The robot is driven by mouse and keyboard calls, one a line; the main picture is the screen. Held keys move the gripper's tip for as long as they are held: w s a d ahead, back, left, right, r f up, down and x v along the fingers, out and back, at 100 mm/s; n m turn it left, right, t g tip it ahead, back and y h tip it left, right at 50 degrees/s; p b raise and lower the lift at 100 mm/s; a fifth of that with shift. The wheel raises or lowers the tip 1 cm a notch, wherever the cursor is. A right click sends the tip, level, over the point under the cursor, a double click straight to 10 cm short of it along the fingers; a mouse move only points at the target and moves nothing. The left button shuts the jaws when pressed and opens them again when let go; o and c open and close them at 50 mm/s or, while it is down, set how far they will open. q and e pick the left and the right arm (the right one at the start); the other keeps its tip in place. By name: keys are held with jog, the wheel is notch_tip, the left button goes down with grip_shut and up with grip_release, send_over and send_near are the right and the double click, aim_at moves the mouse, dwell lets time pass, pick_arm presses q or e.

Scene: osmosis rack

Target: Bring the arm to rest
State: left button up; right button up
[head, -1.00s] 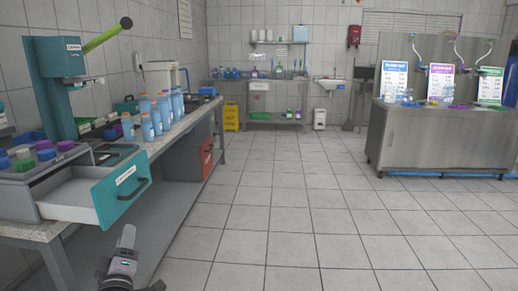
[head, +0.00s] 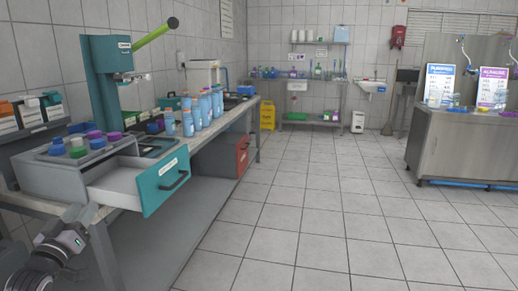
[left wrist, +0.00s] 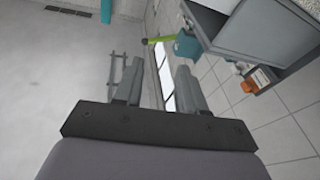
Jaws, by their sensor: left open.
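My left arm (head: 68,240) is at the lower left of the head view, in front of the near end of the bench. Its jaws are hard to make out there. In the left wrist view my left gripper (left wrist: 157,82) has its two fingers spread apart, with nothing between them. Behind the fingers that view shows tilted floor, wall and part of the bench. My right gripper is in neither view.
An open drawer with a teal front (head: 163,181) sticks out from the bench (head: 215,138) near my left arm. Capped bottles (head: 203,108) and a teal press (head: 108,75) stand on the bench. The tiled floor (head: 310,215) is clear at centre.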

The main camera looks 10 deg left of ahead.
pick_arm(q)
jog(key=s+d+f+m+g+h, duration=0.1)
jog(key=s+d+f+m+g, duration=0.2)
jog(key=s+d+f, duration=0.4)
jog(key=s+d+f+m+g+h, duration=0.2)
jog(key=s+d+f+m, duration=0.15)
jog(key=f, duration=0.55)
jog(key=s+d+f+m+g+h, duration=0.1)
jog(key=s+d+f+m+g, duration=0.15)
jog(key=s+d+f, duration=0.45)
jog(key=s+d+f+m+g+h, duration=0.1)
jog(key=s+d+f+m+g, duration=0.2)
jog(key=s+f, duration=0.5)
jog(key=s+d+r+n, duration=0.1)
jog(key=d+r+n, duration=0.1)
jog(key=d+n, duration=0.6)
jog(key=r+p, duration=0.1)
jog(key=p, duration=0.1)
jog(key=d+r+m+p, duration=0.1)
jog(key=r+p, duration=0.1)
jog(key=d+r+m+p, duration=0.1)
jog(key=r+p, duration=0.1)
jog(key=shift+s+r+t, duration=0.1)
jog(key=shift+r+t, duration=0.15)
jog(key=shift+t, duration=0.1)
